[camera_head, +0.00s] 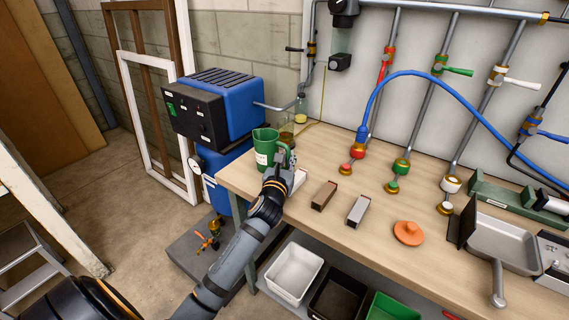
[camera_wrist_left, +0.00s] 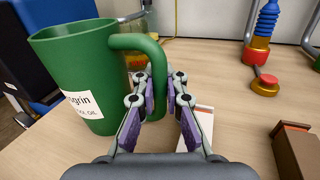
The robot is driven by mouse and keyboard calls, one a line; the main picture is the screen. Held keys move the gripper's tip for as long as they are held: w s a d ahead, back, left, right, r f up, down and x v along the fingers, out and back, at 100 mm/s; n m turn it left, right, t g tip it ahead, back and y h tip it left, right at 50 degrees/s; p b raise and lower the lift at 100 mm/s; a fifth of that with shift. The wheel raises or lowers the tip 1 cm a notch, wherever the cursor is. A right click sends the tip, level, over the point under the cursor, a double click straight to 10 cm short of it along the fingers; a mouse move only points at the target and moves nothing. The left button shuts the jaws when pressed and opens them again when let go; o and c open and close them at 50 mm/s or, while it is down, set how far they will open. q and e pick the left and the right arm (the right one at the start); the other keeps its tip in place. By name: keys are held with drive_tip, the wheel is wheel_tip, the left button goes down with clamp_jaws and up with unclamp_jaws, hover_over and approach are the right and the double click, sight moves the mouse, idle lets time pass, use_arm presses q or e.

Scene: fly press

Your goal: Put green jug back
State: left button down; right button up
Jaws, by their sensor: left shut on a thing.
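The green jug (camera_head: 264,145) with a white label is at the left end of the wooden bench, upright. In the left wrist view the jug (camera_wrist_left: 82,75) fills the left side, with its handle (camera_wrist_left: 140,43) toward my gripper. My left gripper (camera_head: 276,165) is shut on the jug's handle; its fingers (camera_wrist_left: 168,88) show on both sides of the lower handle in the wrist view. I cannot tell whether the jug's base touches the bench. My right gripper is not in view.
Glass containers (camera_head: 301,108) stand behind the jug. A white block (camera_head: 299,179), a brown block (camera_head: 324,195) and a grey block (camera_head: 358,210) lie to its right. Valve pipes rise along the back. A blue machine (camera_head: 232,105) stands left of the bench; bins (camera_head: 293,272) are below.

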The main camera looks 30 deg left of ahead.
use_arm(q)
drive_tip(key=shift+s+d+r, duration=0.1)
drive_tip(key=shift+s+d, duration=0.05)
drive_tip(key=shift+s+d+r, duration=0.1)
drive_tip(key=shift+d+r, duration=0.05)
drive_tip(key=shift+f, duration=0.25)
drive_tip(key=c, duration=1.5)
unclamp_jaws()
drive_tip(key=shift+o, duration=0.5)
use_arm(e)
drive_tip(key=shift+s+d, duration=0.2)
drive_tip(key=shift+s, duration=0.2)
use_arm(q)
drive_tip(key=shift+r, duration=0.1)
drive_tip(key=v, duration=1.2)
drive_tip(key=shift+r, duration=0.15)
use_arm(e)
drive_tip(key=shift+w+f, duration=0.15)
